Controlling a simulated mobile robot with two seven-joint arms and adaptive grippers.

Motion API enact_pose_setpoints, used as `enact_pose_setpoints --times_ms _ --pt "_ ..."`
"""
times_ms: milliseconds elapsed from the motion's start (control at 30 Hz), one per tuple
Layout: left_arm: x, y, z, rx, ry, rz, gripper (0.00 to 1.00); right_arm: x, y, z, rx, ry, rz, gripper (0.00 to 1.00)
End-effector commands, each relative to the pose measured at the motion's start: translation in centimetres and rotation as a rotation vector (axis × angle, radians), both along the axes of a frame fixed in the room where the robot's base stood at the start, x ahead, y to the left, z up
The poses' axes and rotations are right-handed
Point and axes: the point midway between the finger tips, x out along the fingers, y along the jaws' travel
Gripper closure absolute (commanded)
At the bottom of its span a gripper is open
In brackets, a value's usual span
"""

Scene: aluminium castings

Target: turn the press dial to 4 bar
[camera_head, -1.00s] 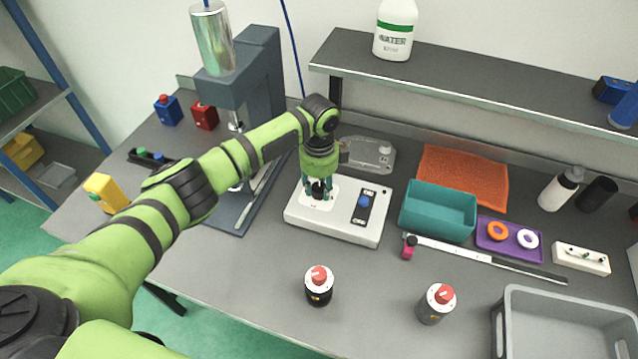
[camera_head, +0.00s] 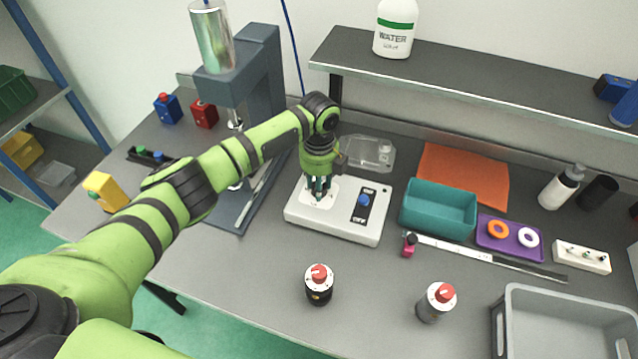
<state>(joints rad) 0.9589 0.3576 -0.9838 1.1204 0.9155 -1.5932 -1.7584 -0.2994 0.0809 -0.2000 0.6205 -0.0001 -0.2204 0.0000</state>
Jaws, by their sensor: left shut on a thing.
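A white control box (camera_head: 333,228) stands on the bench right of the press (camera_head: 252,85). Its left part has a pale dial plate (camera_head: 306,203), and its right part has a black panel with a blue knob (camera_head: 363,201). My left gripper (camera_head: 318,193) points straight down over the dial plate, shut on the press dial. The dial is mostly hidden between the fingers, so its pointer and setting cannot be read. My right gripper is not in view.
A clear plastic cover (camera_head: 368,153) lies behind the box. A teal bin (camera_head: 438,212) and a long ruler-like gauge (camera_head: 480,254) are to its right. Two red-topped cylinders (camera_head: 319,284) (camera_head: 436,302) stand in front. The bench front-left is clear.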

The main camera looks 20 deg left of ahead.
Motion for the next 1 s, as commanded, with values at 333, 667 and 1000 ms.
enact_pose_setpoints --times_ms 333,667,1000 --pt "-0.17 0.00 -0.19 0.001 0.006 -0.052 0.97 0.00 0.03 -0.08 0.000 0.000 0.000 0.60" --pt "-0.18 0.00 -0.19 0.001 0.006 -0.051 0.56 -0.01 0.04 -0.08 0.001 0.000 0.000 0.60" --pt "-0.06 0.00 -0.05 0.001 0.002 -0.051 0.40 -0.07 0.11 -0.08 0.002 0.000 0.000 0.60"
